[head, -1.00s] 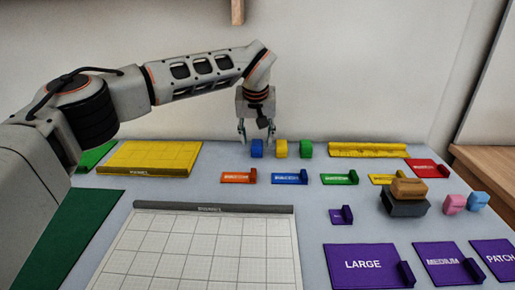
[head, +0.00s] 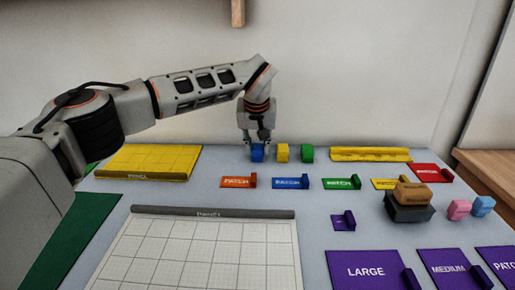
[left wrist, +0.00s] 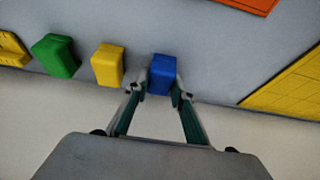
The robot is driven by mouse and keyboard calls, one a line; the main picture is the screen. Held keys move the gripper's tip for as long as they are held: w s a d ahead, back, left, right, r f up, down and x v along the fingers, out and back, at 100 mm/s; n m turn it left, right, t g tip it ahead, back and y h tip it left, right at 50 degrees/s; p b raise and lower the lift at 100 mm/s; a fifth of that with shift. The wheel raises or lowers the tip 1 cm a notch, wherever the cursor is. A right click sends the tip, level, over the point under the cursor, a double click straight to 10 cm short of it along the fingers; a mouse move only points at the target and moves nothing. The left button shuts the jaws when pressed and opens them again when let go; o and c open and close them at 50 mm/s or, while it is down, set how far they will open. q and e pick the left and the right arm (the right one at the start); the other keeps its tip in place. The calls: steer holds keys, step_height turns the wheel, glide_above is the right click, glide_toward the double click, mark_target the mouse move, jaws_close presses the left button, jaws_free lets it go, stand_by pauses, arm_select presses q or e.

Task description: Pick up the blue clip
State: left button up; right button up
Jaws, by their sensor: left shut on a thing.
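The blue clip (head: 257,153) is a small block at the left end of a short row at the back of the table. My left gripper (head: 257,142) reaches down over it from above. In the left wrist view the blue clip (left wrist: 163,72) sits between the two fingertips of my left gripper (left wrist: 162,86), which are shut on it. The clip appears to be still at table level, in line with its neighbours. My right gripper is not in view.
A yellow clip (head: 282,153) and a green clip (head: 307,153) stand close to the right. A yellow panel (head: 150,160) lies to the left and a yellow strip (head: 370,154) to the right. Coloured patch cards, such as the orange one (head: 236,182), lie in front.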

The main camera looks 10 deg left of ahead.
mark_target(257, 148)
arm_select(q)
steer(key=shift+s+r, duration=0.15)
steer(key=shift+r, duration=0.3)
step_height(257, 148, up, 6)
steer(key=shift+r+p, duration=0.15)
steer(key=shift+p, duration=0.4)
steer(key=shift+s+r, duration=0.1)
steer(key=shift+s, duration=0.2)
steer(key=s+d+p, duration=0.2)
steer(key=s, duration=0.7)
steer(key=s+d+p, duration=0.2)
steer(key=s, duration=0.7)
steer(key=shift+s+f, duration=0.25)
steer(key=shift+s, duration=0.05)
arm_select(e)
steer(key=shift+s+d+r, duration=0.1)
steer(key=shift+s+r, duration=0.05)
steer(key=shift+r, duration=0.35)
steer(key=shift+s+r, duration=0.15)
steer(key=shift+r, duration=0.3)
